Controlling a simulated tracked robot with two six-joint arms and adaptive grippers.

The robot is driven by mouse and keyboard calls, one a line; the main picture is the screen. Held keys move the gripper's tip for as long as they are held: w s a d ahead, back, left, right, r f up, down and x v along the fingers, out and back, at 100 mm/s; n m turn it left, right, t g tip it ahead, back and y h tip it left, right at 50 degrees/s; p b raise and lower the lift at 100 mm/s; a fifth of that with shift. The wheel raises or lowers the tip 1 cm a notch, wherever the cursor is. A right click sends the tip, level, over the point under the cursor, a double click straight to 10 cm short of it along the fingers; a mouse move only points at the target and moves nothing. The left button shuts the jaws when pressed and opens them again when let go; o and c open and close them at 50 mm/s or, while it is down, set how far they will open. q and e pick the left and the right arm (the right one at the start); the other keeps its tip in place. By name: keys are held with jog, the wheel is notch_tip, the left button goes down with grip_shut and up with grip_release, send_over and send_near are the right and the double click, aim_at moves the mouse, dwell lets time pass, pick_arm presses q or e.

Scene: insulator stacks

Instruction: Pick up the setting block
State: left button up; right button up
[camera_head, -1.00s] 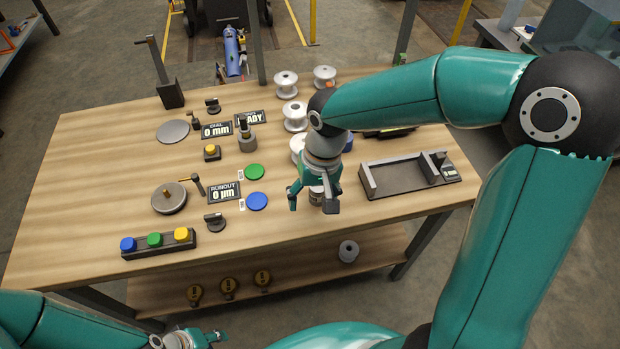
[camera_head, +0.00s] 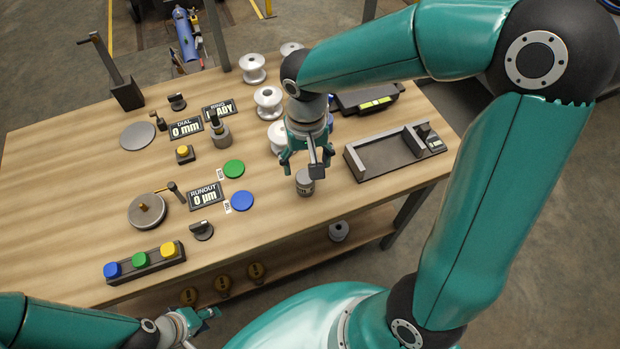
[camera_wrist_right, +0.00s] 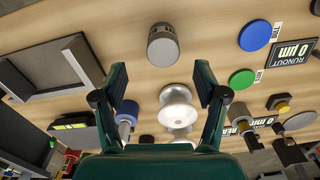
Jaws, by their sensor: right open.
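A small grey cylinder with a dark marked band, which seems to be the setting block (camera_head: 305,183), stands upright on the table near its front edge, left of the dark cradle. It also shows in the right wrist view (camera_wrist_right: 163,46), beyond the fingertips and between their lines. My right gripper (camera_head: 302,168) is open and empty, pointing down just behind and above the block; in its wrist view (camera_wrist_right: 161,82) the two fingers are wide apart with nothing between them. My left gripper (camera_head: 205,318) is low at the front, away from the table top; its jaws are too small to read.
White spool-shaped insulators (camera_head: 268,101) stand behind my right gripper. The dark cradle (camera_head: 390,153) is to the right. Green (camera_head: 233,169) and blue (camera_head: 242,201) discs lie left of the block. A button box (camera_head: 145,262) sits front left. The table's front edge is close to the block.

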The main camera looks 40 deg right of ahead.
aim_at(306, 177)
jog(key=shift+s+a+f, duration=0.1)
jog(key=shift+f, duration=1.7)
jog(key=shift+s+a+f, duration=0.1)
jog(key=shift+f, duration=1.65)
jog(key=shift+w, duration=0.1)
grip_shut()
